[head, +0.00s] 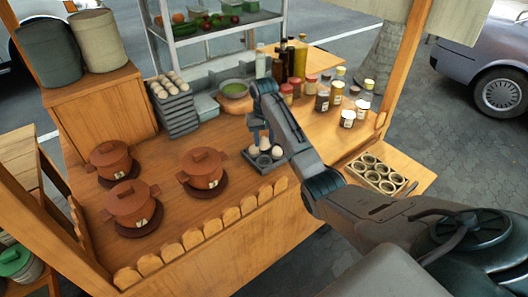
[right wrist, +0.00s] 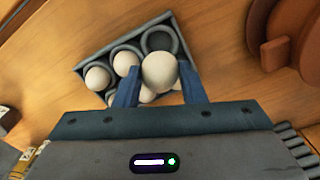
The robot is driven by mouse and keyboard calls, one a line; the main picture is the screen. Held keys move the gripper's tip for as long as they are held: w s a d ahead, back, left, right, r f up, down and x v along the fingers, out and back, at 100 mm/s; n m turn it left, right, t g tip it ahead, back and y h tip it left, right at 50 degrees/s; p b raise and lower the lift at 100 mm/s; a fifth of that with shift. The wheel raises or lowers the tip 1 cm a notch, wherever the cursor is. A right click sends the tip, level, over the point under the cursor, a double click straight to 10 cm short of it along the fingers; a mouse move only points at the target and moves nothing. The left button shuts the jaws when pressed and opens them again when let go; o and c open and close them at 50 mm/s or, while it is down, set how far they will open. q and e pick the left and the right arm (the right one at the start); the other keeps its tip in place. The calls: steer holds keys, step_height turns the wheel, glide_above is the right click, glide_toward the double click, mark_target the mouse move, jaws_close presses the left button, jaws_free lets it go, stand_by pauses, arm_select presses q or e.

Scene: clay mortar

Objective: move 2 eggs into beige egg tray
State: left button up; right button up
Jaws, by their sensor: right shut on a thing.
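My right gripper (head: 262,138) is over the small grey egg tray (head: 253,163) on the counter. In the right wrist view its blue fingers (right wrist: 160,88) are closed around a pale egg (right wrist: 159,71). Other eggs (right wrist: 97,77) sit in the grey tray's cups beside it, some partly hidden by the fingers. One cup (right wrist: 158,41) by the held egg is empty. I cannot tell how far the held egg is above the tray. The beige egg tray (head: 365,181), with several round empty-looking cups, lies on the right-hand shelf. My left gripper is not in view.
Brown clay pots (head: 202,167) stand left of the grey tray. Bottles and jars (head: 337,92) crowd the counter's back right. A stack of grey trays with eggs (head: 177,115) stands at the back left. A wooden post (head: 402,62) rises near the beige tray.

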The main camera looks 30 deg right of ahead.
steer(key=shift+s+d+r+p, duration=0.1)
steer(key=shift+d+r+p, duration=0.1)
steer(key=shift+r, duration=0.3)
steer(key=shift+s+d+r+p, duration=0.1)
steer(key=shift+d+r+p, duration=0.1)
steer(key=shift+r, duration=0.3)
steer(key=s+d+r+p, duration=0.2)
steer(key=s+d+p, duration=0.6)
steer(key=d+p, duration=0.3)
steer(key=s+d+f, duration=0.3)
steer(key=s+d, duration=0.3)
steer(key=d, duration=0.3)
steer(key=s+d+f+b, duration=0.1)
steer(key=s+d+f, duration=0.2)
steer(key=s+d, duration=0.4)
steer(key=shift+d+f, duration=0.25)
steer(key=shift+d, duration=0.6)
steer(key=shift+f, duration=0.1)
steer(key=shift+f+b, duration=0.55)
steer(key=shift+f, duration=0.35)
steer(key=shift+f+b, duration=1.7)
steer(key=shift+f, duration=0.8)
